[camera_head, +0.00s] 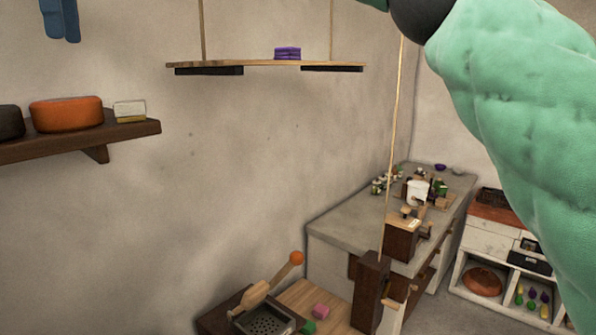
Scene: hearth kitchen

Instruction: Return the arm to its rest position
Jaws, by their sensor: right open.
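My right arm (520,120) comes in from the right as a large mint-green link. It rises to a dark joint (420,15) at the top edge, with a sliver of green beyond it. I see no fingertips of my right gripper; this end of the arm runs out past the top of the picture. No part of the arm that I can see touches the shelves, the counter or the wall. My left arm and left gripper do not show.
A hanging shelf (215,64) holds a purple stack (287,53). A wall shelf (130,131) at left holds an orange pot (66,114). A blue thing (60,18) hangs at top left. A cluttered counter (345,217) and white cabinet (490,242) stand at right.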

